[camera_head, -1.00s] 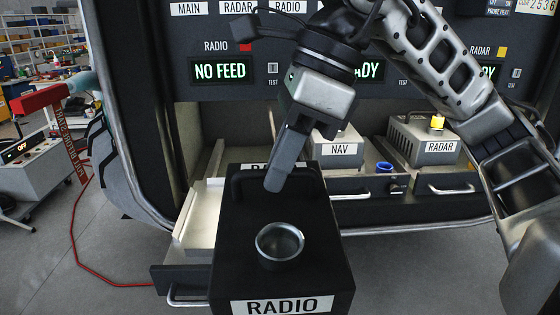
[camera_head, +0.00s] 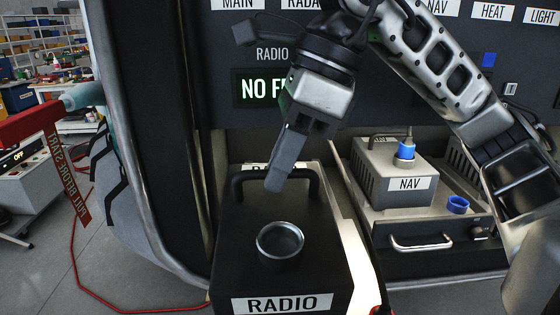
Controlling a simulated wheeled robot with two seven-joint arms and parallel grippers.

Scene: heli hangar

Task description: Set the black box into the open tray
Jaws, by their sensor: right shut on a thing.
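The black box (camera_head: 240,262), labelled RADIO, has a round metal-rimmed socket and a dark carry handle (camera_head: 312,180) on top. My right gripper (camera_head: 275,184) is shut on that handle and holds the box up in front of the lower bay. The open tray (camera_head: 358,255) shows only as a pale strip along the right side of the box. The box hides the rest of it, and I cannot tell the gap between them. My left gripper is out of view.
The NAV unit (camera_head: 390,172) with a blue plug sits in its tray just right. A blue ring (camera_head: 457,204) and a drawer handle (camera_head: 420,244) are beside and below it. The bay's rounded frame (camera_head: 140,200) stands left. A red tagged bar (camera_head: 30,122) juts in far left.

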